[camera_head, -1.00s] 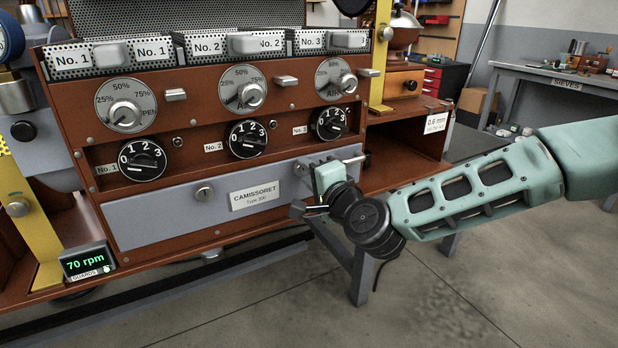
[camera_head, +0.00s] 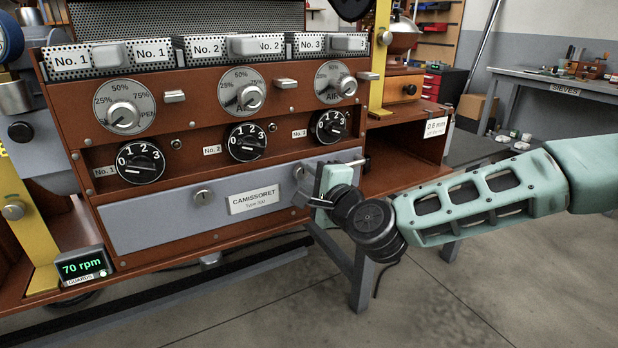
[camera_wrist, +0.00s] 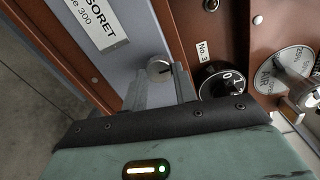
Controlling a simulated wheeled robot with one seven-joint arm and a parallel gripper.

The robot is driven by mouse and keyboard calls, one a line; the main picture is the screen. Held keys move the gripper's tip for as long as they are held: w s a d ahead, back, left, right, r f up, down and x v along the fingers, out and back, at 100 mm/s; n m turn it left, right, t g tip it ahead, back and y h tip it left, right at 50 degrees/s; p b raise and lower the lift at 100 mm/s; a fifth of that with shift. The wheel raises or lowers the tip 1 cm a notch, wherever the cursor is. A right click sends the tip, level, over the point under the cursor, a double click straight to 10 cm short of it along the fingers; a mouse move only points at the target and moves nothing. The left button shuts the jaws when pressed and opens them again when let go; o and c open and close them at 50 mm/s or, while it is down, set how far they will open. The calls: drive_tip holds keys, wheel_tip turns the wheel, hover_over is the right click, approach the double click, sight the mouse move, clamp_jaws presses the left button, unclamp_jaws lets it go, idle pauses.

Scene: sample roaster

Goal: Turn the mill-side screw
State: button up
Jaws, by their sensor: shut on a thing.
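The mill-side screw (camera_wrist: 158,69) is a round silver head with a dark slot at the right end of the grey front panel. In the wrist view it sits between the tips of my two fingers. My gripper (camera_wrist: 160,92) is shut on the screw head, with one finger at each side. In the head view my gripper (camera_head: 303,184) reaches the panel's right end from the right, and its body partly hides the fingers and screw.
Black numbered dials (camera_head: 140,162) and silver air dials (camera_head: 124,117) stand in rows above the grey panel. The mill (camera_head: 402,35) stands at the back right. Open floor lies below right.

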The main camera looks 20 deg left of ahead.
drive_tip(key=o, duration=1)
drive_tip(key=p+v, duration=0.2)
drive_tip(key=v, duration=1.5)
drive_tip(key=shift+s+d, duration=0.1)
drive_tip(key=shift+d, duration=0.1)
drive_tip(key=shift+f, duration=0.1)
